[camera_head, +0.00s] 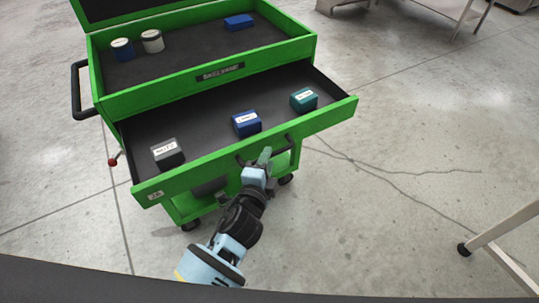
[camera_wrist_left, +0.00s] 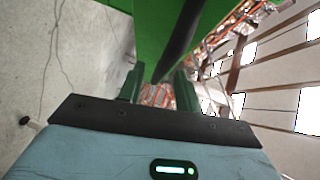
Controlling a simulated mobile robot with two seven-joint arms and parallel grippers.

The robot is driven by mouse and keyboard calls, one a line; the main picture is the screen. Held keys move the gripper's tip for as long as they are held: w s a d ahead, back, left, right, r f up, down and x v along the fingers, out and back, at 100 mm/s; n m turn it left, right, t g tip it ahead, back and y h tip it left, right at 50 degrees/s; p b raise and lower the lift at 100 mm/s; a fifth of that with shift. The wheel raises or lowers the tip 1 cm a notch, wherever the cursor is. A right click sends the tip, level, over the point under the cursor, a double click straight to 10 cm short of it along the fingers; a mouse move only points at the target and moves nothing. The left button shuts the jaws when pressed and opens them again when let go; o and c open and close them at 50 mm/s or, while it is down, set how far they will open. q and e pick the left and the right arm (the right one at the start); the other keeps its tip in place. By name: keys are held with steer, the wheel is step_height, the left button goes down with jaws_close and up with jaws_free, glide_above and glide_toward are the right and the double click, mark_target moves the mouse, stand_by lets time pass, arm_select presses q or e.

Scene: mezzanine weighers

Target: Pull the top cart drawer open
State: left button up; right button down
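The green cart (camera_head: 208,95) stands in the head view with its top drawer (camera_head: 210,172) pulled well out toward me. The drawer's black bar handle (camera_head: 288,147) is on its front panel and shows as a dark bar in the left wrist view (camera_wrist_left: 183,35). My left gripper (camera_head: 263,160) is at the handle. In the left wrist view, its two green fingers (camera_wrist_left: 160,85) stand apart, with the bar between or just beyond their tips and gaps beside it. I cannot tell whether a finger touches it. My right gripper is out of view.
The drawer holds a dark grey box (camera_head: 168,155), a blue box (camera_head: 246,124) and a teal box (camera_head: 304,101). Two jars (camera_head: 122,50) and a blue block (camera_head: 238,22) sit in the cart's top tray. The floor right of the cart is clear up to a white-legged stand (camera_head: 505,226).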

arm_select(q)
steer(key=v, duration=0.5)
steer(key=shift+s, duration=0.1)
stand_by(0.3)
